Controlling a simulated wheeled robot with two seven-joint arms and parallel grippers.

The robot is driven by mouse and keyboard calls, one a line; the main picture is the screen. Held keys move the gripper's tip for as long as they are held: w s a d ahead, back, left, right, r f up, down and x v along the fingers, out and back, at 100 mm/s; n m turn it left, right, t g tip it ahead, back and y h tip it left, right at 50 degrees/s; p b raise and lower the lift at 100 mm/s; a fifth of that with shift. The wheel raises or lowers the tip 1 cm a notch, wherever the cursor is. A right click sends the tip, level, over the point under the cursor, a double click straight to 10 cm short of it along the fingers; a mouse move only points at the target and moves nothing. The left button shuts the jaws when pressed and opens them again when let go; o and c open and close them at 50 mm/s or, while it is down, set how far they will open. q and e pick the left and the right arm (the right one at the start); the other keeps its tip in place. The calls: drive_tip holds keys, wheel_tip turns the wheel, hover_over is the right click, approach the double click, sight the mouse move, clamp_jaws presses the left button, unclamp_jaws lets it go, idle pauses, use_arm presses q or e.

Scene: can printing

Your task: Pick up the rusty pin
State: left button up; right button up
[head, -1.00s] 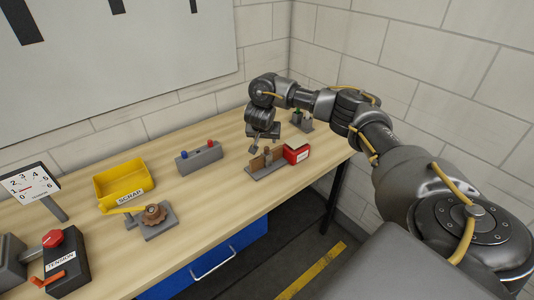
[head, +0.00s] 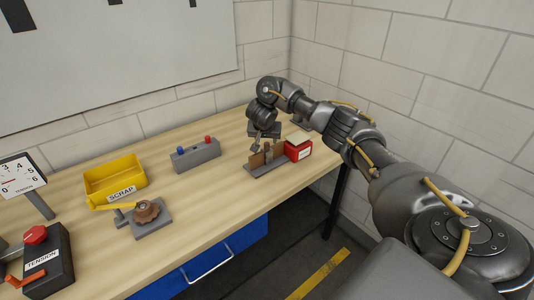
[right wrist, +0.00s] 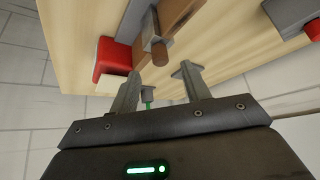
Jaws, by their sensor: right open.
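A brown, rusty-looking pin (right wrist: 160,53) stands out of a grey holder beside a brown block in the right wrist view. In the head view the holder with brown parts (head: 267,155) sits near the right end of the bench, and the pin is hard to make out there. My right gripper (right wrist: 159,72) is open, with nothing between its fingers. The pin's end shows just beyond the gap between the fingertips, apart from both. In the head view the right gripper (head: 257,146) hangs over the holder. My left gripper is not in view.
A red box (head: 298,149) stands right beside the holder. A grey block with blue and red knobs (head: 195,155) is behind left. A yellow scrap bin (head: 114,178) and a rusty wheel on a plate (head: 147,211) are farther left. The bench between is clear.

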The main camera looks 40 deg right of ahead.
sight(267, 143)
drive_tip(key=p+x, duration=0.1)
drive_tip(key=x, duration=0.3)
clamp_jaws()
